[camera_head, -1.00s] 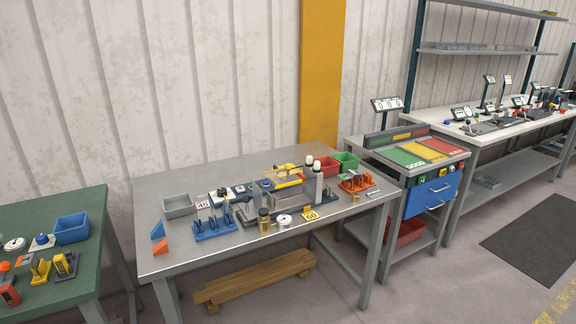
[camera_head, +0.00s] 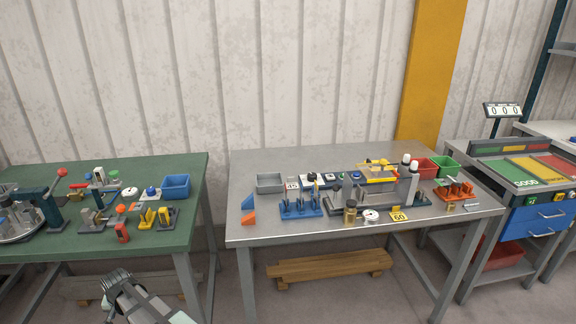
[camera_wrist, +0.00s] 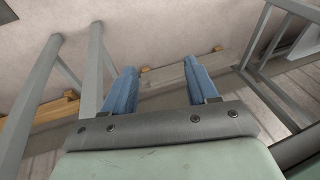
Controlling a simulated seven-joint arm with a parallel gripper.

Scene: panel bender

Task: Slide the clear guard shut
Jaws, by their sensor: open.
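The panel bender (camera_head: 372,188) stands on the steel-topped table, with a yellow part on top and grey posts with white caps at its right. The clear guard is too small and see-through to make out from here. The bender is not in the wrist view.
The steel table (camera_head: 270,225) also holds a grey bin (camera_head: 270,183), a blue tool rack (camera_head: 300,209), red and green bins and an orange rack (camera_head: 455,190). A green bench (camera_head: 60,237) with tools stands left. Wooden planks (camera_head: 330,268) lie under the steel table.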

